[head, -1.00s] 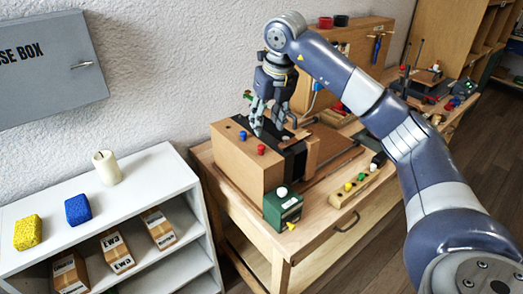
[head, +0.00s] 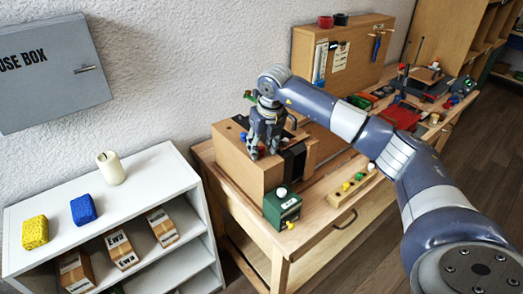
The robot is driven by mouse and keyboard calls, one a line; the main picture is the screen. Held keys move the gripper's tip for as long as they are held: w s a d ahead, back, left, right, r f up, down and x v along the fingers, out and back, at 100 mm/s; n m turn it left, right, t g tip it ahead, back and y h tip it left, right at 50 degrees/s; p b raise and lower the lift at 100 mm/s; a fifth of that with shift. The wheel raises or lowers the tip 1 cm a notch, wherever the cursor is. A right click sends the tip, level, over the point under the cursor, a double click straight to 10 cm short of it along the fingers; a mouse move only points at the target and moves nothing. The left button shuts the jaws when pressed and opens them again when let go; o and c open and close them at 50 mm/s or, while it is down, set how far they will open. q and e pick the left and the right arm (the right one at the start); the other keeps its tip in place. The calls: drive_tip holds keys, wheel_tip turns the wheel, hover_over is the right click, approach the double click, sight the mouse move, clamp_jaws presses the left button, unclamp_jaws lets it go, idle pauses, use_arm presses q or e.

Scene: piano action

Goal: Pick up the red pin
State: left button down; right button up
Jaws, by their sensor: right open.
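The red pin (head: 261,150) stands on top of the wooden block (head: 236,166) on the workbench. Only a small part of it shows, between the fingers of my right gripper (head: 263,153). The right gripper points down over the pin, with its fingers apart on either side of it. Whether a finger touches the pin cannot be told. My left gripper is not in view.
A blue pin (head: 243,136) stands on the block, left of the gripper. A green box (head: 282,207) with a white knob stands in front. A strip with coloured pegs (head: 353,186) lies to the right. A white shelf (head: 150,172) stands at left.

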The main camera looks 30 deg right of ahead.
drive_tip(key=shift+c, duration=0.5)
drive_tip(key=c, duration=0.8)
drive_tip(key=shift+r, duration=0.1)
